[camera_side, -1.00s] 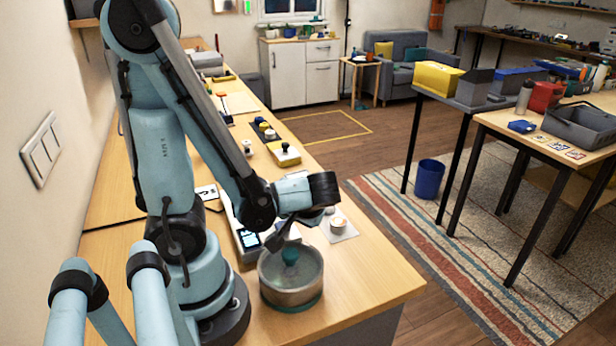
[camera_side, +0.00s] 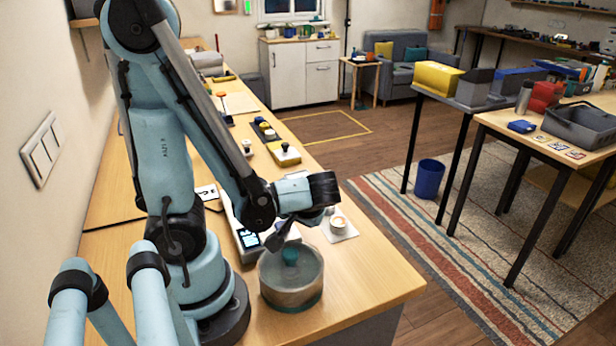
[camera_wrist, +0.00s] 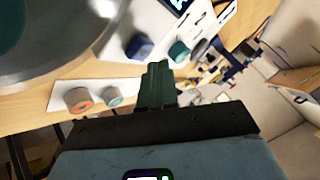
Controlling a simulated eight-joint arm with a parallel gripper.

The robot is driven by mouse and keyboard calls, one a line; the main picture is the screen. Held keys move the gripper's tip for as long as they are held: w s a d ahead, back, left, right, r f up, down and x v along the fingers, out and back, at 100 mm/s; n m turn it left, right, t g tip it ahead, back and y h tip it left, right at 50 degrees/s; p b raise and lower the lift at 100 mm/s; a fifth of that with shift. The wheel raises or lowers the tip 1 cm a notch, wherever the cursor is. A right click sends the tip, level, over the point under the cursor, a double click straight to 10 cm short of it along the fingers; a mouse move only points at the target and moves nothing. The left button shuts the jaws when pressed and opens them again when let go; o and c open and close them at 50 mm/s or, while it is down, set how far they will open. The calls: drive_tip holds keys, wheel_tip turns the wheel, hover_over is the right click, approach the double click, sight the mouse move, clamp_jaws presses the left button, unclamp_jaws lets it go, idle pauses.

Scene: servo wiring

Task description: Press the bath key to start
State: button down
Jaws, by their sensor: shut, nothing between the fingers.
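My gripper (camera_wrist: 158,70) is shut and empty, its dark fingers together in the wrist view. Beyond the fingertips, a white panel carries a dark blue key (camera_wrist: 138,46) and a teal key (camera_wrist: 178,52). I see no readable label saying which is the bath key. The fingertips look apart from both keys, though the gap is hard to judge. In the side view my gripper (camera_side: 283,236) hangs above and behind the round metal bath (camera_side: 290,300), which has a teal knob. My wrist and gripper largely hide the keys there.
A lit display (camera_side: 248,239) stands left of my gripper. The bench's front right corner is clear.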

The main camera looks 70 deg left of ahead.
drive_tip(key=shift+f, duration=0.1)
drive_tip(key=shift+f, duration=0.35)
idle(0.5)
drive_tip(key=shift+r, duration=0.45)
drive_tip(key=shift+r, duration=2.5)
